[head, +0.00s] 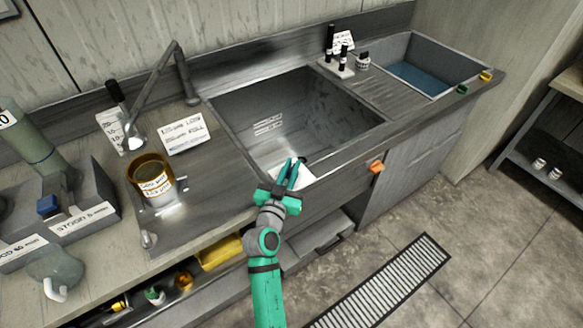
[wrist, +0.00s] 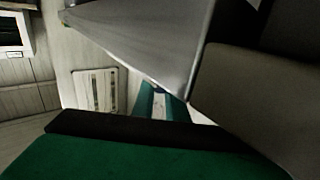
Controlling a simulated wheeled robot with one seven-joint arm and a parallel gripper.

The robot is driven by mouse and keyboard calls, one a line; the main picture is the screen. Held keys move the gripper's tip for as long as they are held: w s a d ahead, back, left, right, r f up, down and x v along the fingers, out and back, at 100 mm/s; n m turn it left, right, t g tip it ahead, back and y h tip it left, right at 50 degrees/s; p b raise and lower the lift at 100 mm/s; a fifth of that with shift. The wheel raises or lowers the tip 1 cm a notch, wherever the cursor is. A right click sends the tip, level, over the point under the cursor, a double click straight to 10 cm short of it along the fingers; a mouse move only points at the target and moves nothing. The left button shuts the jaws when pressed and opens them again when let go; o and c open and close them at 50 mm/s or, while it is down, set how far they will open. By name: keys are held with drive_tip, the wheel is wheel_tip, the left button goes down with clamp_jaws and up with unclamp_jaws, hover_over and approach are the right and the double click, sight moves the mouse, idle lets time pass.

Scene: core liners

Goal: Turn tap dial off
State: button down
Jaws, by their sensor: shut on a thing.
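My gripper (head: 293,168) is at the front rim of the large sink basin (head: 350,112), beside a white card (head: 307,178). Its teal fingers are close together, shut on a small dark thing (head: 303,160) that is mostly hidden; I cannot tell whether this is the tap dial. In the wrist view the fingers (wrist: 163,103) are partly covered by grey panels. An orange dial (head: 376,167) sits on the counter's front face, to the right of my gripper and apart from it. The tall metal tap (head: 160,75) stands left of the basin.
Green (head: 463,89) and yellow (head: 486,76) knobs sit on the right front edge, by a basin of blue water (head: 425,76). An amber jar (head: 152,178) and labelled cards stand on the left counter. A floor grate (head: 385,285) lies in front.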

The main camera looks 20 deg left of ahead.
drive_tip(key=shift+f, duration=0.1)
drive_tip(key=c, duration=1.8)
unclamp_jaws()
drive_tip(key=shift+o, duration=0.2)
drive_tip(key=s, duration=1.1)
drive_tip(key=shift+d, duration=0.15)
